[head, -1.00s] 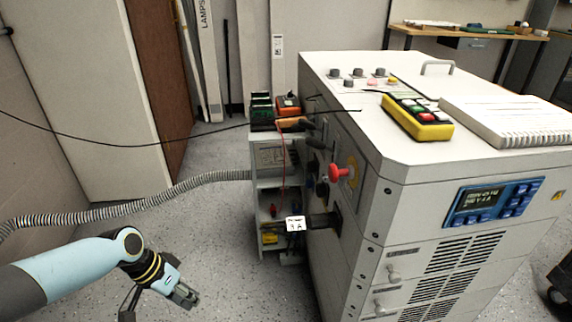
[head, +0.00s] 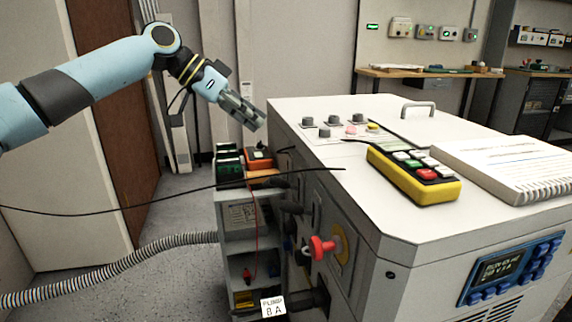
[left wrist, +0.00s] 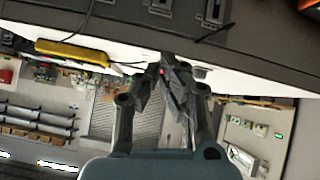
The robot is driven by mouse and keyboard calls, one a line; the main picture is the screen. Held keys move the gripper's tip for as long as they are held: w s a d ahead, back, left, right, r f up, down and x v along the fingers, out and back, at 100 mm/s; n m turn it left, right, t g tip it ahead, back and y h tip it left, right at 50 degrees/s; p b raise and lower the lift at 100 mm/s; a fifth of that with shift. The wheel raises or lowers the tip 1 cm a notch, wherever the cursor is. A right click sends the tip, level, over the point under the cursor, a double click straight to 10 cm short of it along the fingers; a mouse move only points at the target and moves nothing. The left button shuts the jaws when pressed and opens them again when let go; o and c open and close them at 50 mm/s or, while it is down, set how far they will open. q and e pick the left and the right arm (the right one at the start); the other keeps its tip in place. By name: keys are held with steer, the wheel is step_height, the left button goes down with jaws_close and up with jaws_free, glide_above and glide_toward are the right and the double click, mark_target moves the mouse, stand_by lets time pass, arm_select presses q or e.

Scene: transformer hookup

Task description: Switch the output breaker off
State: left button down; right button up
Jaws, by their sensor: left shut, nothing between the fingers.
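The large white cabinet (head: 400,240) stands at centre right. Several grey knobs (head: 332,121) and small coloured buttons sit on its top panel. A red knob (head: 320,248) on a yellow plate is on its left face, beside dark sockets and plugs. I cannot tell which part is the output breaker. My right gripper is not in view.
A yellow pendant (head: 425,182) and a spiral-bound manual (head: 505,165) lie on the cabinet top; a metal handle (head: 418,108) stands behind them. A black cable (head: 130,203) crosses at left.

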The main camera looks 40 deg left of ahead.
arm_select(q)
steer(key=shift+a+f, duration=0.1)
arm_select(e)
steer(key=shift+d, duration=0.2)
arm_select(q)
steer(key=b, duration=0.3)
glide_above(286, 185)
steer(key=w, duration=0.2)
steer(key=f, duration=0.7)
steer(key=shift+w+a, duration=0.2)
steer(key=shift+a, duration=0.05)
steer(key=shift+s+a+f, duration=0.25)
steer(key=shift+s+f, duration=0.15)
steer(key=shift+f, duration=0.15)
steer(key=shift+s+a+f, duration=0.2)
steer(key=shift+s+f, duration=0.2)
steer(key=shift+f, duration=0.15)
steer(key=shift+s+f, duration=0.25)
steer(key=shift+f, duration=0.2)
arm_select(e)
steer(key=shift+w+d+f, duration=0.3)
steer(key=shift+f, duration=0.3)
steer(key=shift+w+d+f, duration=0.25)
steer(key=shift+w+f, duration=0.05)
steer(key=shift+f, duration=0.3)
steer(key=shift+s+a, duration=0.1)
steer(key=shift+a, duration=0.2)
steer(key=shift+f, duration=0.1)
